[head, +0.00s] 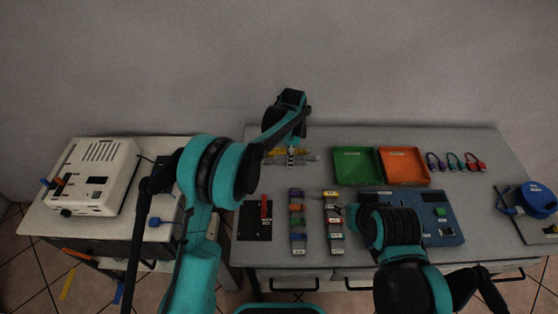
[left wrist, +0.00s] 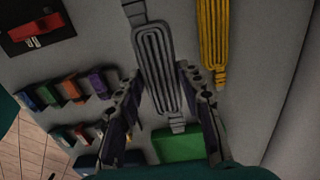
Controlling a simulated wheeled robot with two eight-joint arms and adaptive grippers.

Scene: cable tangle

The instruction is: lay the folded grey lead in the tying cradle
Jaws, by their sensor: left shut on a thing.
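The folded grey lead (left wrist: 160,68) shows as a flat bundle of parallel strands between the fingers of my left gripper (left wrist: 167,98) in the left wrist view. Its grey plug ends point away from the gripper and back toward it. In the head view my left gripper (head: 291,157) is low over the back of the table, shut on the grey lead, which is mostly hidden there. I cannot make out the tying cradle for certain. My right arm crosses the front of the table; its gripper cannot be made out.
A yellow lead (left wrist: 212,40) lies close beside the grey one. Green (head: 354,166) and orange (head: 403,167) trays, two connector strips (head: 297,238) (head: 334,246), a black plate (head: 248,226) with a red part, a blue panel (head: 446,229) and coloured leads (head: 453,161) stand about.

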